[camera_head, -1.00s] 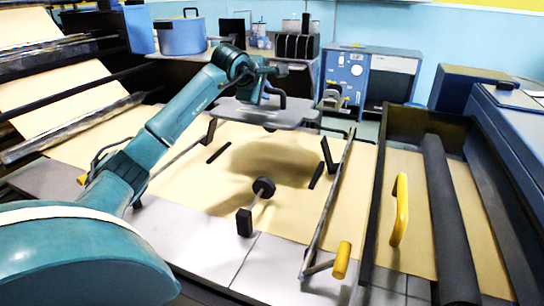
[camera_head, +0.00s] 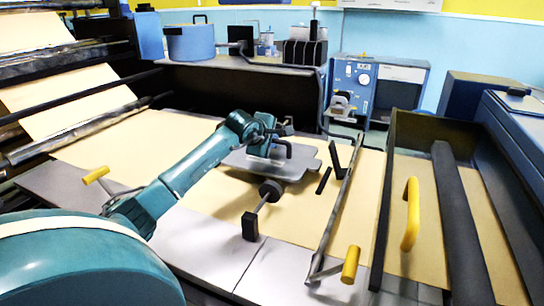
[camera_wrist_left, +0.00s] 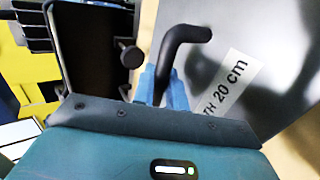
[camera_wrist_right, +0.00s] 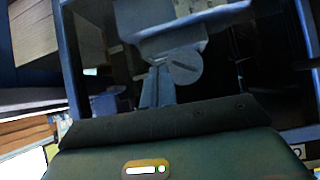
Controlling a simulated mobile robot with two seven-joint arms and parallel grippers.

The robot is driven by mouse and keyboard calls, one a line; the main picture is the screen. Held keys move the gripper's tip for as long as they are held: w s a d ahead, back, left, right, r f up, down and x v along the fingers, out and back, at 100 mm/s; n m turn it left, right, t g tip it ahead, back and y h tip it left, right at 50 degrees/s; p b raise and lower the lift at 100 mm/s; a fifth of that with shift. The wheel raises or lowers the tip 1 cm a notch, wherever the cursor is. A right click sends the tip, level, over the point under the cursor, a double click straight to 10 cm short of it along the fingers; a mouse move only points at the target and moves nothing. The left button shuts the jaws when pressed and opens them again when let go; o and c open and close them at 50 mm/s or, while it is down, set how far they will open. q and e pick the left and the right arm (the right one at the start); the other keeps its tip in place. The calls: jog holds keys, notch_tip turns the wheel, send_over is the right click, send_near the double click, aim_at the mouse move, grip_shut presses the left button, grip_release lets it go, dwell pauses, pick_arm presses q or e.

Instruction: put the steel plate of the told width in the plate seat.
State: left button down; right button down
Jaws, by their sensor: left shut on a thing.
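My left gripper (camera_head: 276,142) is shut on the black bent handle (camera_wrist_left: 178,48) of a grey steel plate (camera_head: 245,160). In the left wrist view the plate (camera_wrist_left: 285,50) carries a white label, partly covered, reading "20 cm". In the head view the plate is roughly level over the tan paper bed, behind a black round knob (camera_head: 270,190). I cannot tell if it touches anything below. A black strip (camera_head: 324,180) and upright black bracket (camera_head: 334,158) stand to its right; I cannot clearly make out the plate seat. My right gripper (camera_wrist_right: 158,88) looks shut and empty, seen only in its wrist view.
A long bar with a yellow grip (camera_head: 350,265) runs right of the bed; another yellow grip (camera_head: 96,175) is at left. A trough with a dark roller (camera_head: 455,220) and yellow handle (camera_head: 411,213) lies right. A black rack (camera_head: 305,50) and blue pot (camera_head: 190,42) stand behind.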

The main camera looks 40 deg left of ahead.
aim_at(273, 153)
pick_arm(q)
notch_tip(273, 153, down, 3)
jog(key=shift+f+b, duration=0.1)
jog(key=shift+b, duration=0.6)
jog(key=shift+w+f, duration=0.1)
jog(key=shift+f, duration=0.2)
jog(key=shift+r, duration=0.1)
jog(key=c, duration=1.4)
grip_release()
jog(key=shift+f, duration=0.25)
pick_arm(e)
jog(key=shift+w+a+f, duration=0.1)
jog(key=shift+a+f, duration=0.15)
jog(key=shift+a, duration=0.2)
